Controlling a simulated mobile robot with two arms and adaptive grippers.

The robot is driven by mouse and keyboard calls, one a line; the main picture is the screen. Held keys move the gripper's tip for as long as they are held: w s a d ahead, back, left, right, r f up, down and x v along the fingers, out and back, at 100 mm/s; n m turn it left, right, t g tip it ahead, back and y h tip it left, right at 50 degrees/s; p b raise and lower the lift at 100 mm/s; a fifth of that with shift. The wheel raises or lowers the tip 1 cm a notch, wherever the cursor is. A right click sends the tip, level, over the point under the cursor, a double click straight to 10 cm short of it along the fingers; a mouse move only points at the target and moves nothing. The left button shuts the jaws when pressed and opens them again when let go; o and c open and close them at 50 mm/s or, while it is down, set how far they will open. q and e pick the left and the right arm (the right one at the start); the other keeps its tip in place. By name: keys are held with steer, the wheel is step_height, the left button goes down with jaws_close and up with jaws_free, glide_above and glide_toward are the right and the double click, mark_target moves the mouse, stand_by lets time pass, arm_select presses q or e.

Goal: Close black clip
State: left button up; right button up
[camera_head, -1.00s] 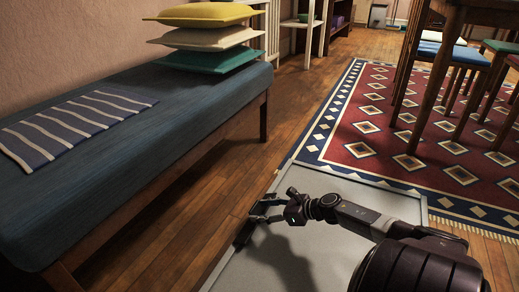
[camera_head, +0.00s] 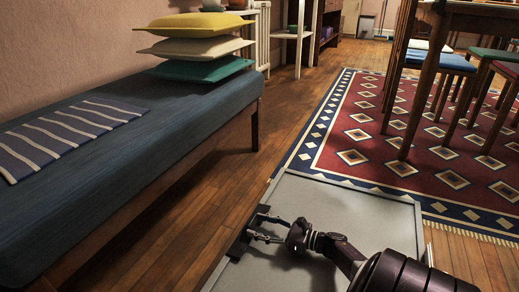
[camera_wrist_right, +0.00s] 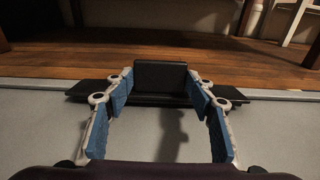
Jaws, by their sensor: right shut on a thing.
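The black clip (camera_wrist_right: 160,77) is at the far edge of a grey panel (camera_wrist_right: 45,125) in the right wrist view. It has an upright block in the middle and a flat bar to either side. In the head view the clip (camera_head: 239,246) is at the left edge of the panel, partly hidden by my fingers. My right gripper (camera_wrist_right: 161,87) has its blue-padded fingers on either side of the block, shut on it. It also shows in the head view (camera_head: 264,228). My left gripper is not in view.
A blue bench (camera_head: 150,150) with stacked cushions (camera_head: 195,46) and a striped cloth (camera_head: 60,137) stands left. A patterned rug (camera_head: 400,150), stools and a table (camera_head: 430,60) are at the right. Bare wooden floor lies between bench and panel.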

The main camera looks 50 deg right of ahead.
stand_by(0.3)
steer(key=o, duration=1.2)
steer(key=shift+c, duration=0.2)
steer(key=shift+s, duration=0.3)
steer(key=v, duration=1.1)
steer(key=shift+s+d, duration=0.1)
steer(key=shift+d, duration=0.05)
steer(key=shift+r, duration=0.1)
